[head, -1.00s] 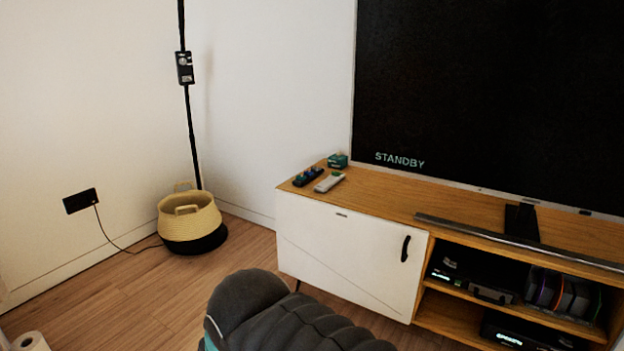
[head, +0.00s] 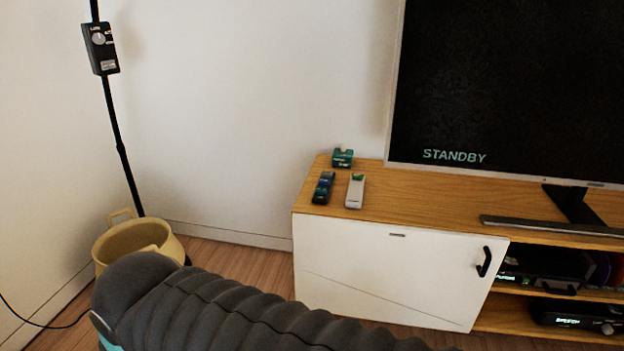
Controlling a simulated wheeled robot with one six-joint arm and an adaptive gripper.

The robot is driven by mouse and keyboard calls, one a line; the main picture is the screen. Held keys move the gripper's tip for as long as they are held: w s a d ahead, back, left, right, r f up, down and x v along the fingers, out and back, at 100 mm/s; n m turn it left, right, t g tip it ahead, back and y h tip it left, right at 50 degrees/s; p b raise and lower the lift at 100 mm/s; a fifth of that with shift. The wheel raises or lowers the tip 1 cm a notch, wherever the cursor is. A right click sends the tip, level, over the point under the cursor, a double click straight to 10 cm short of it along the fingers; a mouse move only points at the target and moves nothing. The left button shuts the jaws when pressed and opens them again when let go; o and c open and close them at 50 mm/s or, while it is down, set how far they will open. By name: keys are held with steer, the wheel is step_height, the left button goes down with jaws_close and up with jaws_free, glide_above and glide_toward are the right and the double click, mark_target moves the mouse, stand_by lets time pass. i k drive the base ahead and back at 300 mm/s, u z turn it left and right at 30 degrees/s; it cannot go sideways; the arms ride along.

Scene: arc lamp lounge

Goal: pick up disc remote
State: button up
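A light grey remote (head: 355,191) with a green patch at its far end lies on the left part of the wooden TV cabinet top (head: 430,200). Just left of it lies a dark remote-like item (head: 323,188) with blue and green parts, apart from it. I cannot read the labels, so I cannot tell for sure which one is the disc remote. A small green box (head: 343,157) sits behind them near the back edge. My dark ribbed arm crosses the bottom of the head view; my gripper is not in view.
A TV (head: 510,90) reading STANDBY and a soundbar (head: 550,226) stand right of the remotes. The cabinet has a white door (head: 390,270) and open shelves with devices. A basket (head: 135,243) and black lamp pole (head: 118,140) stand at left.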

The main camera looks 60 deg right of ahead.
mark_target(354, 195)
steer(key=i, duration=1.6)
steer(key=z, duration=2.6)
